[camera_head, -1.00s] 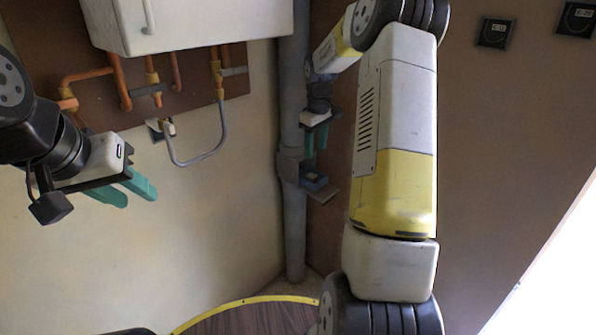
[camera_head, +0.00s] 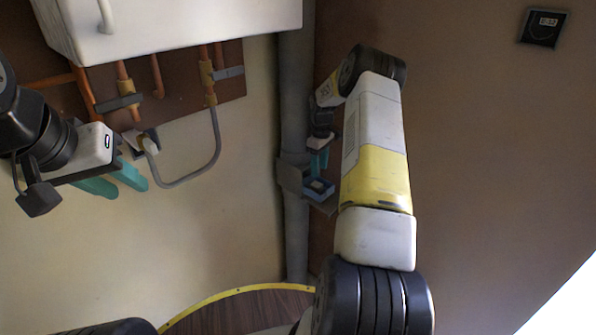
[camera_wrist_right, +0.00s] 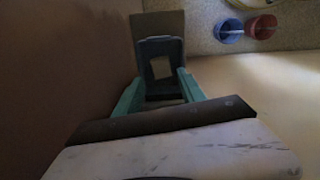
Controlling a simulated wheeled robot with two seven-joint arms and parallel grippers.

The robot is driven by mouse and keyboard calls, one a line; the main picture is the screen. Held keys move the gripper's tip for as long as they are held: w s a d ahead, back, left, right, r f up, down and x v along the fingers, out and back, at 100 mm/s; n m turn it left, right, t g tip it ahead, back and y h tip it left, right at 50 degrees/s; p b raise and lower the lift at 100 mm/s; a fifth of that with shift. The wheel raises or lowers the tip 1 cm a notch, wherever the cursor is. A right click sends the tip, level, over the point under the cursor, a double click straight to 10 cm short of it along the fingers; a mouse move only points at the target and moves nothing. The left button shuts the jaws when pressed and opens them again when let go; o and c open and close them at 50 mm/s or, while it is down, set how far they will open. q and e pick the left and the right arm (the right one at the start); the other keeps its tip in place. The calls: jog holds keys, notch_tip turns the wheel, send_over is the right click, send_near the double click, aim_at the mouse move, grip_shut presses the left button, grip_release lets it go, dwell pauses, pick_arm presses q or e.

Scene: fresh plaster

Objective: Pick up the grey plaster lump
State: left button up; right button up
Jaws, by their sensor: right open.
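A small pale lump (camera_wrist_right: 160,67), likely the plaster lump, lies inside an open blue-grey box (camera_wrist_right: 152,46) in the right wrist view. In the head view the blue box (camera_head: 327,192) sits on a small grey ledge by the corner pipe. My right gripper (camera_wrist_right: 160,90) is open, its teal fingers on either side of the box's near part; I cannot tell whether they touch it. In the head view my right gripper (camera_head: 319,163) is just above the box, partly hidden by my arm. My left gripper (camera_head: 115,180) is open and empty at the left.
A grey pipe (camera_head: 296,110) runs down the corner beside the ledge (camera_head: 289,178). A white cabinet (camera_head: 180,25) and orange pipes (camera_head: 124,80) are at upper left. A blue bucket (camera_wrist_right: 229,30) and a red bucket (camera_wrist_right: 262,26) stand on the floor below.

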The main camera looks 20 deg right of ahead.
aim_at(318, 185)
notch_tip(318, 185, down, 8)
jog(key=shift+a+r, duration=0.1)
jog(key=shift+a, duration=0.05)
grip_shut()
dwell(0.4)
